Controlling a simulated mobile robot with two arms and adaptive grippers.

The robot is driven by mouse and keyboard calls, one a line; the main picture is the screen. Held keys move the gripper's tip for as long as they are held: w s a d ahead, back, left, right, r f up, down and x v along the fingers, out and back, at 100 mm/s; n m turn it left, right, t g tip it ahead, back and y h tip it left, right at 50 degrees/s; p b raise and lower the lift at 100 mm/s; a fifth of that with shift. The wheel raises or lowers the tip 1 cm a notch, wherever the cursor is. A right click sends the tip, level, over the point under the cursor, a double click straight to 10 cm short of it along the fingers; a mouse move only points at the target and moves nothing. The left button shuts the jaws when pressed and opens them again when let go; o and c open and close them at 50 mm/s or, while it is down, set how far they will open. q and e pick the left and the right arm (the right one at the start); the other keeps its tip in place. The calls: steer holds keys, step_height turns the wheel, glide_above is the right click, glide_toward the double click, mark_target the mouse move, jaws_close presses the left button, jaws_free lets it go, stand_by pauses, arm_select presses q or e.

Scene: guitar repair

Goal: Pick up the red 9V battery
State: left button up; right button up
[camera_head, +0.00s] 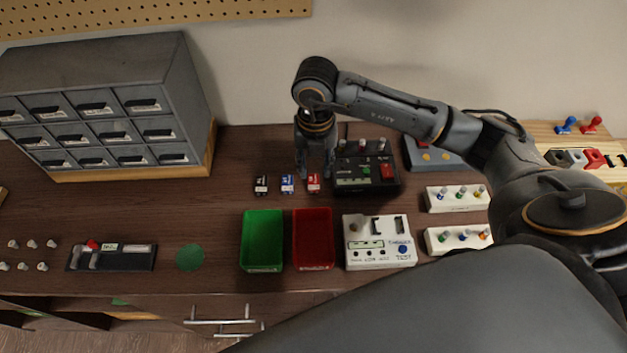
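The red 9V battery (314,184) stands on the dark wooden bench, at the right end of a short row. A blue battery (287,184) is just left of it and a black battery (261,185) is further left. My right gripper (315,174) points down just behind and above the red battery, as seen in the head view. Its fingers look spread apart, with nothing held between them. Whether a finger touches the battery cannot be told. My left gripper is not in view.
A black device (366,184) with knobs stands close right of the gripper. Green (263,240) and red (313,239) trays and a white tester (379,253) lie in front. A grey drawer cabinet (100,62) stands at the back left. Bench between cabinet and batteries is clear.

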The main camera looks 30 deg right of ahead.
mark_target(314, 183)
step_height(314, 183, down, 4)
steer(key=shift+a+f+p, duration=0.15)
steer(key=shift+f+p, duration=0.1)
steer(key=shift+p, duration=0.6)
steer(key=shift+f, duration=0.25)
jaws_close()
steer(key=shift+w+r, duration=0.1)
steer(key=shift+r, duration=0.05)
